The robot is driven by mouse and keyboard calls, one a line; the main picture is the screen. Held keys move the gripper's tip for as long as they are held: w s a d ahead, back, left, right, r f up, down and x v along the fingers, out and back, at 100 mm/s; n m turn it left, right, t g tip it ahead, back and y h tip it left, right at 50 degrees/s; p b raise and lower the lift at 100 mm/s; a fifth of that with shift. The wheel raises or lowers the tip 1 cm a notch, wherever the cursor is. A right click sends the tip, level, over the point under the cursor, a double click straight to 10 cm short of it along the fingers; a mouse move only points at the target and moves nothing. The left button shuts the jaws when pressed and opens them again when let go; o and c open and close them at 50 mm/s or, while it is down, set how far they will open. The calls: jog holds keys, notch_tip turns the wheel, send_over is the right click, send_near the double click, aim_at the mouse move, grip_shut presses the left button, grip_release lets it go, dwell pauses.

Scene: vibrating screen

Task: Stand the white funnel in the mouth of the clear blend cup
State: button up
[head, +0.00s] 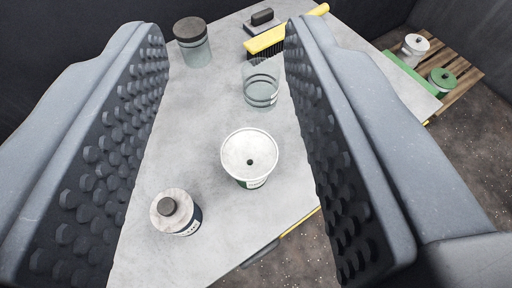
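My gripper (222,34) is open and empty, its two studded grey fingers wide apart over the table. The clear blend cup (262,84) stands upright on the table near the right finger, with a label low on its side. Nearer, between the fingers, a round white piece (249,154) with a raised rim and a small dark spot at its centre sits at the top of a white body with a green label. It may be the white funnel in a container; I cannot tell for sure. Neither finger appears to touch anything.
A lidded clear jar (193,45) stands at the back left of the table (210,110). A knobbed jar (175,212) stands at the front left. A yellow brush (265,40) lies at the back. Two pots stand on a wooden pallet (455,75) at right.

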jog(key=w+d+f+m+g+p, duration=0.2)
jog(key=w+f+m+g+p, duration=0.4)
jog(key=w+p, duration=0.35)
jog(key=m+g+p, duration=0.1)
jog(key=g+p, duration=0.2)
jog(key=p, duration=0.3)
send_over(263, 168)
notch_tip(263, 168, down, 6)
jog(key=f, duration=0.1)
notch_tip(263, 168, down, 20)
jog(key=m+g+p, duration=0.2)
jog(key=g+p, duration=0.1)
jog(key=m+g+p, duration=0.1)
jog(key=p, duration=0.1)
jog(key=shift+s+d+r+m+g+y, duration=0.1)
jog(key=shift+r+m+g+y, duration=0.2)
jog(key=shift+g, duration=0.1)
jog(key=shift+c, duration=0.2)
grip_shut()
notch_tip(263, 168, up, 9)
jog(key=p, duration=0.4)
